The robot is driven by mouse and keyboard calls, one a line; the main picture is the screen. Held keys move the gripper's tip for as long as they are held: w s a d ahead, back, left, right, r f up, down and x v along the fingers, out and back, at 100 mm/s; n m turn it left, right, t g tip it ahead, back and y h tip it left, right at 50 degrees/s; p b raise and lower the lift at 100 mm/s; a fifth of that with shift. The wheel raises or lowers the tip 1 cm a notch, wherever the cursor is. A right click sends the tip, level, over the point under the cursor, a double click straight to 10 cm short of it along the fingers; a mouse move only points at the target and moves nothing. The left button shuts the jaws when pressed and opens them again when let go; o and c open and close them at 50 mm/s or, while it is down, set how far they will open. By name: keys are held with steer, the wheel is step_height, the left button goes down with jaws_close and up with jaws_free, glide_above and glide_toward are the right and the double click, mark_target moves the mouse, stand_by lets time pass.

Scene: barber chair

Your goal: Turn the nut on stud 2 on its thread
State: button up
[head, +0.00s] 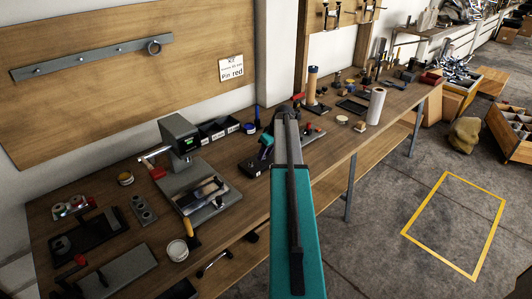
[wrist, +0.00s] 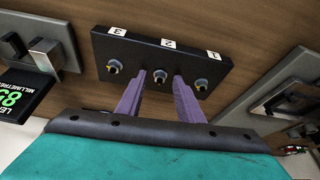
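A black block (wrist: 130,44) with three studs shows in the wrist view, with white labels 3, 2 and 1 upside down along its far edge. Stud 2 (wrist: 161,74) is the middle one, a short post with a brass-coloured ring; whether this ring is the nut is too small to tell. My gripper (wrist: 160,76) is open, its two purple fingers apart. In the picture their tips lie on either side of stud 2; I cannot tell whether they reach down around it or touch it. In the head view my arm hides the fingertips, and I cannot make out the block.
Stud 3 (wrist: 114,67) and stud 1 (wrist: 201,85) stand close outside the fingers. A device with green digits (wrist: 14,97) is at the left, and a grey plate (wrist: 291,88) at the right. The workbench (head: 106,192) holds a grey press (head: 178,137) and many tools.

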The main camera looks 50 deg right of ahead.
jaws_close()
steer(key=shift+m, duration=0.4)
steer(key=m+h+b, duration=0.1)
steer(key=m, duration=0.2)
steer(key=shift+a+m+h+b, duration=0.3)
steer(key=shift+h+b, duration=0.05)
steer(key=shift+h, duration=0.05)
steer(key=m, duration=0.1)
steer(key=m+g+h, duration=0.1)
steer(key=m, duration=0.1)
steer(key=shift+w+a+m+b, duration=0.15)
steer(key=shift+m+b, duration=0.15)
steer(key=shift+b, duration=0.1)
steer(key=m, duration=0.2)
steer(key=m+g+h+b, duration=0.1)
steer(key=m, duration=0.2)
steer(key=shift+w+a+m+g+h, duration=0.1)
steer(key=shift+w+m+g+h, duration=0.2)
steer(key=shift+m+g, duration=0.1)
steer(key=shift+w+m+g+b, duration=0.15)
steer(key=shift+m+g+b, duration=0.35)
steer(key=shift+m, duration=0.95)
steer(key=shift+w+m+g+b, duration=0.1)
steer(key=shift+m+g+b, duration=0.4)
steer(key=shift+m, duration=0.95)
